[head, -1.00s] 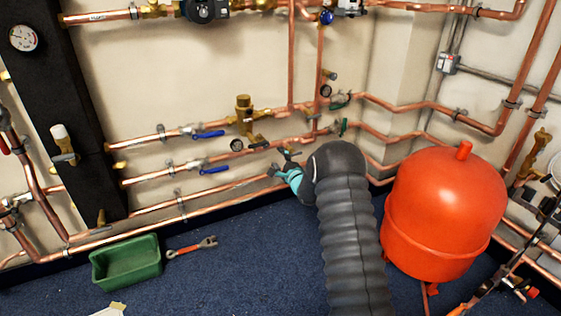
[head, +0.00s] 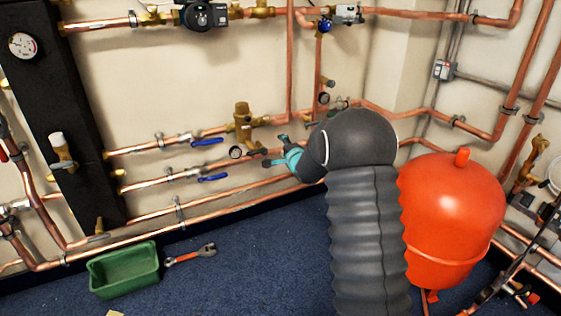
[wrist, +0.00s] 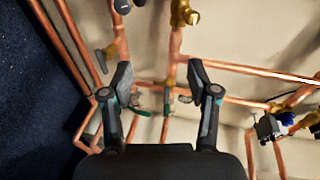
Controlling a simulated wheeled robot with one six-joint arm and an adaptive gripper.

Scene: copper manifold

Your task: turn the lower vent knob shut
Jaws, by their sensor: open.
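My gripper (head: 275,151) is open, with teal parts on its dark fingers. It is in front of the wall pipes, right of the brass valve body (head: 242,122) and a small round gauge (head: 236,152). In the wrist view the two fingers of my gripper (wrist: 160,74) are spread apart, with copper pipe (wrist: 172,50) and wall seen between and beyond them. I see nothing held. I cannot pick out the lower vent knob for certain; my arm hides part of the pipework. A small dark-ended fitting (head: 329,82) shows on the vertical pipe, above my arm.
Two blue lever handles (head: 207,142) (head: 213,178) stick out from the pipes at left. A red tank (head: 455,215) stands right of my arm. A green bin (head: 124,270) and a wrench (head: 190,256) lie on the floor. Open carpet lies in front.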

